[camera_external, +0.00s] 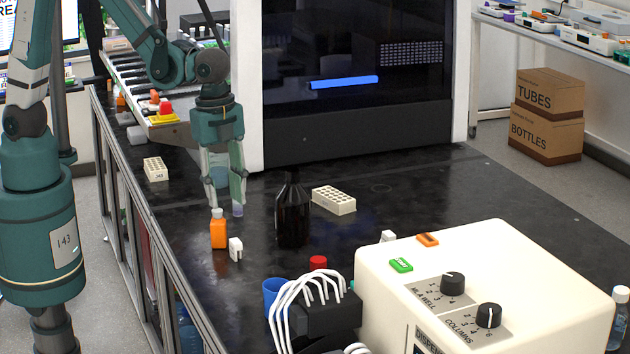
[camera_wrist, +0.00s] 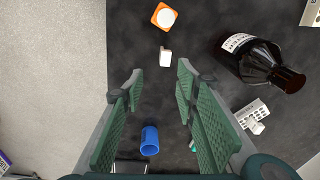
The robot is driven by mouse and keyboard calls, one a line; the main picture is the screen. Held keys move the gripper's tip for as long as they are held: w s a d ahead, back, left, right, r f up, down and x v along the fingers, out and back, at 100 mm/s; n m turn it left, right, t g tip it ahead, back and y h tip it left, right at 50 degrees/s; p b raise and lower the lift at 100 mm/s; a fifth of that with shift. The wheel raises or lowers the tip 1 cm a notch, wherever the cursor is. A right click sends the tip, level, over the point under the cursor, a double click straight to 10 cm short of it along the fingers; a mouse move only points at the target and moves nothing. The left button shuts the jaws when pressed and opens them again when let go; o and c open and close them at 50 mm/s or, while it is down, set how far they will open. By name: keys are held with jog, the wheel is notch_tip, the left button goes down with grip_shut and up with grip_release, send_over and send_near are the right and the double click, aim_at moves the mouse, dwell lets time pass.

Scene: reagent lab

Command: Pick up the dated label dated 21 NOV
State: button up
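No date is readable on anything, so I cannot tell which item is the 21 NOV label. A small white block (camera_external: 235,248) stands beside an orange bottle (camera_external: 218,232); the block also shows in the wrist view (camera_wrist: 165,57). A second small white piece (camera_external: 388,236) lies behind the cream machine. My gripper (camera_external: 225,208) points down above the bench, near the orange bottle. In the wrist view its fingers (camera_wrist: 160,72) are apart with nothing held between them, and the white block shows just beyond the tips.
A dark brown bottle (camera_external: 292,212) stands right of my gripper. A cream rack (camera_external: 333,200) lies behind it; another (camera_external: 155,169) is at left. A blue cup (camera_external: 273,292), red cap (camera_external: 318,262), white tubes and the cream machine (camera_external: 480,290) crowd the front.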

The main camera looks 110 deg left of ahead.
jog(key=m, duration=0.1)
send_over(235, 241)
jog(key=shift+g, duration=0.4)
jog(key=shift+d+f, duration=0.1)
jog(key=shift+f, duration=2.5)
jog(key=shift+f, duration=0.1)
jog(key=shift+f, duration=1.2)
jog(key=shift+f+b, duration=0.6)
jog(key=shift+f, duration=2)
jog(key=shift+c, duration=0.5)
jog(key=c, duration=0.6)
